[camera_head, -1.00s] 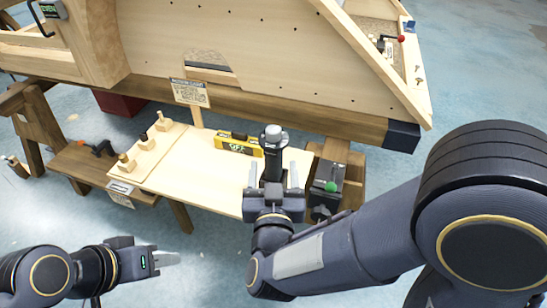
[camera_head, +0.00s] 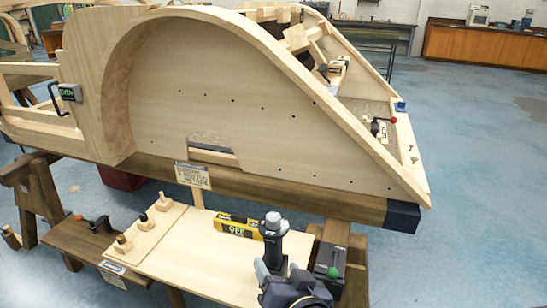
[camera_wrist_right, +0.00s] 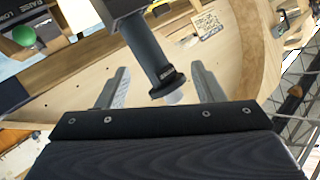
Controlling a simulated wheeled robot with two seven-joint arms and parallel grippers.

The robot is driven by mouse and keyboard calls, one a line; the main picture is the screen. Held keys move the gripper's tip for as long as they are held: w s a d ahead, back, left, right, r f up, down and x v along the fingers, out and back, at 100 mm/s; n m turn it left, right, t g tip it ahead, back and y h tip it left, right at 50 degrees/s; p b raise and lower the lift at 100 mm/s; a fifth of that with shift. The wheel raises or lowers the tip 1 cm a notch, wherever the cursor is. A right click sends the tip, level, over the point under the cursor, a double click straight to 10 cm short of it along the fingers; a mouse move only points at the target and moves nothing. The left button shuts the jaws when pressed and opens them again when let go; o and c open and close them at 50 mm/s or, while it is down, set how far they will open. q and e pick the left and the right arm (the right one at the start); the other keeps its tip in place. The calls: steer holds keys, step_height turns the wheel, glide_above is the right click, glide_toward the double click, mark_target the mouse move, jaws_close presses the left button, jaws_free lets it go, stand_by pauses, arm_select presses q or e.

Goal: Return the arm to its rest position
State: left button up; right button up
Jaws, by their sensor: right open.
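My right gripper (camera_head: 278,270) is at the bottom of the head view. Its fingers point up toward a dark upright post with a grey round knob (camera_head: 273,222). In the right wrist view my right gripper (camera_wrist_right: 160,88) has its two grey fingers wide apart. The dark post (camera_wrist_right: 152,58) shows between them with clear gaps on both sides, its pale tip toward the palm. The fingers hold nothing. Most of my right arm is below the head view. My left gripper is not in view.
A light wooden worktop (camera_head: 190,258) bears a yellow level-like tool (camera_head: 236,226) and several small pegs. A green-knobbed box (camera_head: 333,270) stands right of the post. A large wooden bodyframe (camera_head: 230,120) rises behind. Blue floor (camera_head: 470,180) is clear at right.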

steer(key=s+d+f+g, duration=0.2)
steer(key=s+d+g, duration=0.2)
steer(key=s+d, duration=0.45)
steer(key=s+d+f+g, duration=0.1)
steer(key=s+d+g, duration=0.4)
steer(key=d, duration=0.6)
step_height(320, 180, up, 25)
steer(key=s+t+p, duration=0.1)
steer(key=p, duration=2.4)
steer(key=shift+s+r+h+p, duration=0.15)
steer(key=shift+r+h+p, duration=0.05)
steer(key=shift+h+p, duration=0.2)
